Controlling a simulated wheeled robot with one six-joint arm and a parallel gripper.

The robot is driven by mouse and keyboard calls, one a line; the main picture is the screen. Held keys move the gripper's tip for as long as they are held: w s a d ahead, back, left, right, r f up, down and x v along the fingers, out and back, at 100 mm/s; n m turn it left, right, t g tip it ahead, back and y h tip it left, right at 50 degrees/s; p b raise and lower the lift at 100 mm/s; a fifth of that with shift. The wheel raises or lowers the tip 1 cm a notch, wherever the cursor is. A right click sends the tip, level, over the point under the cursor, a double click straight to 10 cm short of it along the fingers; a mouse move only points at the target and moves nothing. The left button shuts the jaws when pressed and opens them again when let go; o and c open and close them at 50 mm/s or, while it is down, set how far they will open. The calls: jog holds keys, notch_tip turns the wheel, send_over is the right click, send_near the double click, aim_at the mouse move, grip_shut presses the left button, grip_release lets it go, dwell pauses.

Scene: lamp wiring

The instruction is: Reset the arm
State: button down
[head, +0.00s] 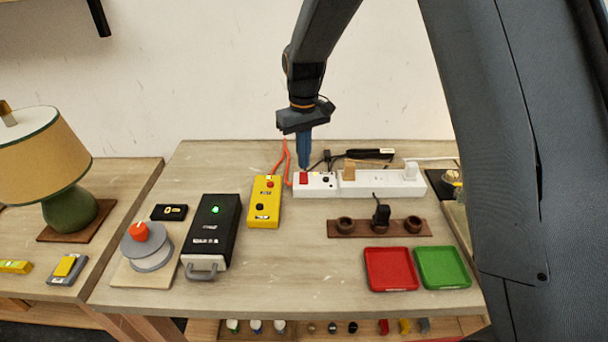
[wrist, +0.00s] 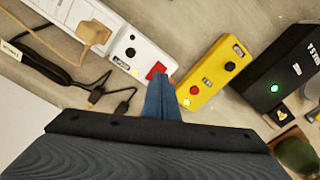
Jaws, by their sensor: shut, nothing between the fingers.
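My gripper (head: 304,168) points straight down over the back of the workbench. Its blue fingers are shut and empty, with the tips just above or at the red switch of the white power strip (head: 372,184); I cannot tell whether they touch. In the wrist view the shut fingers (wrist: 160,82) end beside the red switch (wrist: 155,71) on the strip. A yellow box (head: 265,203) with a red button and a black knob lies left of the gripper. It also shows in the wrist view (wrist: 208,77).
A black box (head: 211,230) with a green light stands left of the yellow box. A brown socket holder (head: 378,227), a red tray (head: 390,268) and a green tray (head: 442,267) lie in front. A lamp (head: 60,165) stands on the left table. The front middle bench is clear.

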jog(key=shift+r+p, duration=0.5)
jog(key=shift+r, duration=0.45)
jog(key=s+d+f+m+b, duration=0.1)
jog(key=s+d+m+b, duration=0.1)
jog(key=s+d, duration=0.6)
jog(key=s+d+f+m+t+b, duration=0.1)
jog(key=s+d+f+m+b, duration=0.1)
jog(key=s+d, duration=0.7)
jog(key=shift+s+m+b, duration=0.7)
jog(key=shift+s+m, duration=0.1)
jog(key=shift+s, duration=2.1)
jog(key=shift+d, duration=0.1)
